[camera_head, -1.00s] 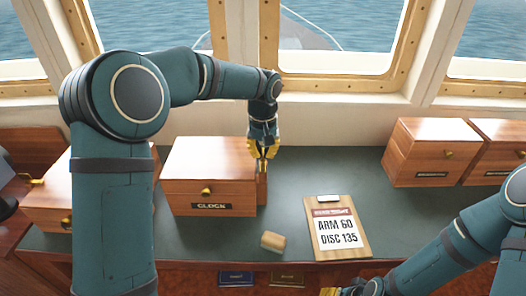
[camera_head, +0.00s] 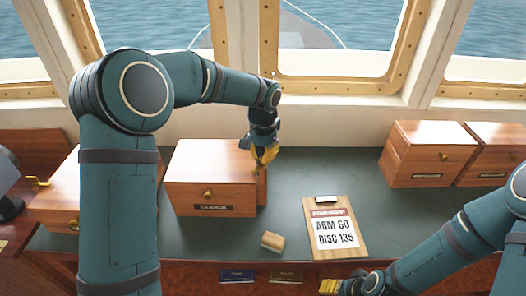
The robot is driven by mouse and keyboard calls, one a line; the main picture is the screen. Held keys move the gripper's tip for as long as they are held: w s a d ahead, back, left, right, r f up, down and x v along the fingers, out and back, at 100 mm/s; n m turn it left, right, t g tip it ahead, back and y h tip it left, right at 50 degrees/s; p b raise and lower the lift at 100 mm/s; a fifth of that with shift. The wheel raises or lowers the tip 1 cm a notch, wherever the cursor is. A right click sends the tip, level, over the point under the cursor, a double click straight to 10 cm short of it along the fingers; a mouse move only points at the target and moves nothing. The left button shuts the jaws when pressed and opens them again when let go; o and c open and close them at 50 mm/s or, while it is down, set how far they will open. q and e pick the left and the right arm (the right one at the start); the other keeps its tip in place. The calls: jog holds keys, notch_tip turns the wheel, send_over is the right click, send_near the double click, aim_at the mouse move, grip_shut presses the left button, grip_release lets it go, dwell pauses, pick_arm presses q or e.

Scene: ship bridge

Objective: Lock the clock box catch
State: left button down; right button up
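The clock box (camera_head: 188,190) is a reddish wooden box with a dark "CLOCK" label and a small brass knob (camera_head: 208,194) on its front. It stands closed on the counter, left of centre. My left gripper (camera_head: 262,166), with yellow fingers, is at the box's right side near its upper edge, above a narrow wooden piece (camera_head: 262,187). The fingers are seen turned and overlapping, so their gap and any contact are unclear. No catch can be made out there. My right gripper (camera_head: 330,286) is low at the counter's front edge, partly cut off by the frame.
A small wooden block (camera_head: 272,241) lies in front of the clock box. A clipboard (camera_head: 335,228) reading "ARM 60 DISC 135" lies right of it. Two more wooden boxes (camera_head: 415,158) (camera_head: 497,158) stand at right, another (camera_head: 55,208) at left behind my arm.

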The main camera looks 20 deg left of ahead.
pick_arm(q)
jog(key=m+p, duration=0.2)
jog(key=m, duration=0.3)
jog(key=shift+m, duration=0.3)
jog(key=shift+f+m+p, duration=0.1)
jog(key=shift+m+p, duration=0.7)
jog(key=shift+m, duration=1.4)
jog(key=c, duration=1.1)
grip_release()
jog(key=shift+c, duration=0.2)
notch_tip(320, 180, up, 12)
